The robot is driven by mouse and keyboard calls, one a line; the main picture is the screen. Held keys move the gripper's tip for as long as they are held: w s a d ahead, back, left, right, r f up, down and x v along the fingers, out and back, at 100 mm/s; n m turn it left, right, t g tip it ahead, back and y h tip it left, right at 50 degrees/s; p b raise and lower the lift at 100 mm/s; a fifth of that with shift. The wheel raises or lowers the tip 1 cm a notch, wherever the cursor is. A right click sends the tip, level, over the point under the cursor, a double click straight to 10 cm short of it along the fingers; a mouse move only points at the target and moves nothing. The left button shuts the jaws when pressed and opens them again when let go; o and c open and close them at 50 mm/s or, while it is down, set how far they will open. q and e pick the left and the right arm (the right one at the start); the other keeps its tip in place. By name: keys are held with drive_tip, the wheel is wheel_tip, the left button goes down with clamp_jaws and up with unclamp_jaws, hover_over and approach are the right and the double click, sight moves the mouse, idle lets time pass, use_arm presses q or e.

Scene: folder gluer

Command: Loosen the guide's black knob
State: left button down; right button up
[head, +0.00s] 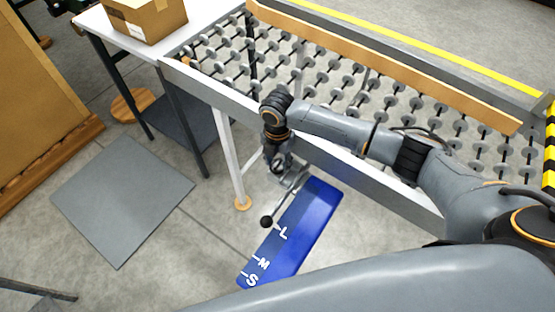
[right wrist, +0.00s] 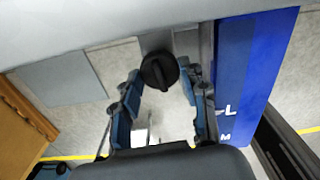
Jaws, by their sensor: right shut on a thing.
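The black knob (right wrist: 160,71) is round with a raised grip bar and sits between the fingers of my right gripper (right wrist: 159,82) in the right wrist view. The fingers are shut on it from both sides. In the head view my right gripper (head: 282,165) hangs beside the conveyor's near rail and hides the knob. Next to it is a blue scale plate (head: 313,203) marked L, M and S, also at the right in the right wrist view (right wrist: 258,62). My left gripper is not in view.
A skate-wheel conveyor (head: 225,95) with a metal near rail runs behind my right arm. A cardboard box (head: 145,18) stands on a white table (head: 100,22) at upper left. A grey mat (head: 122,200) lies on the floor, with bare floor around it.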

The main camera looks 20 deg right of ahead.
drive_tip(key=n, duration=0.6)
drive_tip(key=shift+n, duration=0.4)
drive_tip(key=n, duration=0.3)
drive_tip(key=shift+n, duration=2.2)
drive_tip(key=o, duration=1.2)
drive_tip(key=shift+c, duration=0.2)
